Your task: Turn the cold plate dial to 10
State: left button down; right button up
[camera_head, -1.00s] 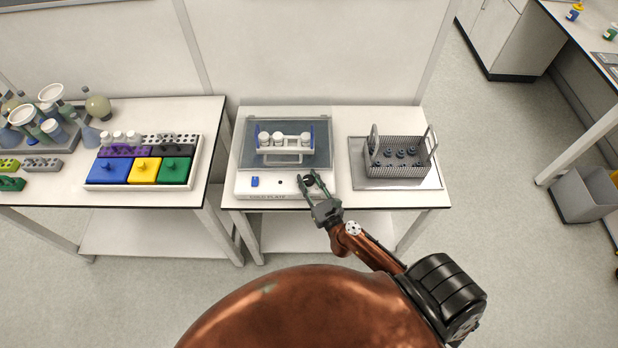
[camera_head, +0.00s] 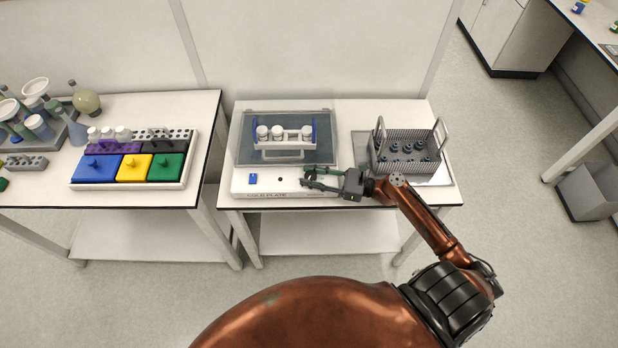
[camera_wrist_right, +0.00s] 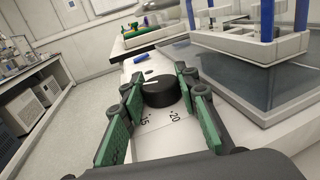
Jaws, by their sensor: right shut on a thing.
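The cold plate (camera_head: 268,184) is a white unit with a dark glassy top, standing on the middle table. Its black round dial (camera_wrist_right: 160,93) shows in the right wrist view, with a white pointer line near its far-left side. The numbers 15 and 20 are printed on the panel on the near side of the dial; other numbers are hidden or unreadable. My right gripper (camera_head: 306,178) reaches in from the right, its green-padded fingers on both sides of the dial and shut on it. In the head view the fingers largely hide the dial. My left gripper is not in view.
A white rack with several white-capped jars (camera_head: 277,132) stands on the plate's top. A blue switch (camera_head: 253,179) sits on the front panel's left. A wire basket (camera_head: 383,163) stands on a tray close to my right wrist. A left table holds coloured boxes and glassware.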

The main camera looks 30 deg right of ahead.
jog(key=shift+n+g+y+b, duration=0.3)
jog(key=shift+n+g+y, duration=0.3)
jog(key=shift+g, duration=0.1)
jog(key=shift+n+g+y, duration=0.3)
jog(key=shift+g, duration=0.1)
jog(key=o, duration=1.2)
jog(key=shift+c, duration=0.2)
